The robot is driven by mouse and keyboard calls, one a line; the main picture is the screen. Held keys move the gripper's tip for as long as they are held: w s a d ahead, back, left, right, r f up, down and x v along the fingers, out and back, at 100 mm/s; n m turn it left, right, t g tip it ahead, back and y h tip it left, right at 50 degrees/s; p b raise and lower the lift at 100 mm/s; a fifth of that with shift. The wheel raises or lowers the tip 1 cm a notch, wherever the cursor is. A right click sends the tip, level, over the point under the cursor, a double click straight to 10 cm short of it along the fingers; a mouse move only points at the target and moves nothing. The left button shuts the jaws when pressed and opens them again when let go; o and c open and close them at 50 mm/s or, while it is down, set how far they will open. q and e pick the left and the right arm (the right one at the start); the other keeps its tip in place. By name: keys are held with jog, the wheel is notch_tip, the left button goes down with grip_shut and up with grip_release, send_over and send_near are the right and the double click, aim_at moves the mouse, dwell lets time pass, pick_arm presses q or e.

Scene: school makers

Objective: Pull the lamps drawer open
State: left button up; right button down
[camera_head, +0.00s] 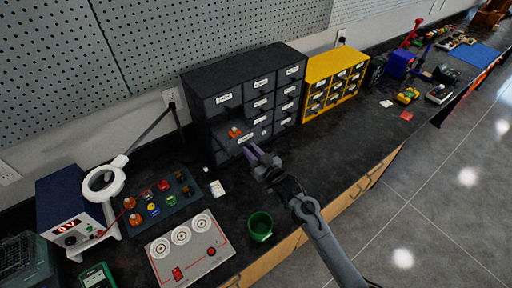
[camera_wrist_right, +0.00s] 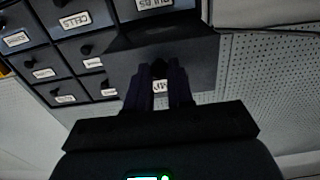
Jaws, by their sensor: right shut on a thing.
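The dark drawer cabinet (camera_head: 205,104) stands against the pegboard wall, with white labels on its drawers. The lower-left drawer (camera_head: 238,143) stands out from the cabinet face, and an orange item (camera_head: 235,132) shows above its front. Its label is too small and too covered to read fully. My right gripper (camera_head: 256,156) is at this drawer's front, shut on its handle. In the right wrist view, the fingers (camera_wrist_right: 160,88) close around the dark handle (camera_wrist_right: 158,68) and partly hide the label behind. My left gripper is not in view.
A yellow drawer cabinet (camera_head: 335,78) stands just right. A panel with dials (camera_head: 188,248), a parts tray (camera_head: 160,200) and a ring lamp (camera_head: 103,181) fill the left. Bare counter (camera_head: 340,140) lies right of the gripper.

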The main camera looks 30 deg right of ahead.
jog(key=c, duration=1)
grip_release()
jog(key=shift+s, duration=0.1)
jog(key=s+d, duration=0.1)
jog(key=s, duration=0.9)
jog(key=shift+s, duration=0.3)
jog(key=shift+d, duration=0.1)
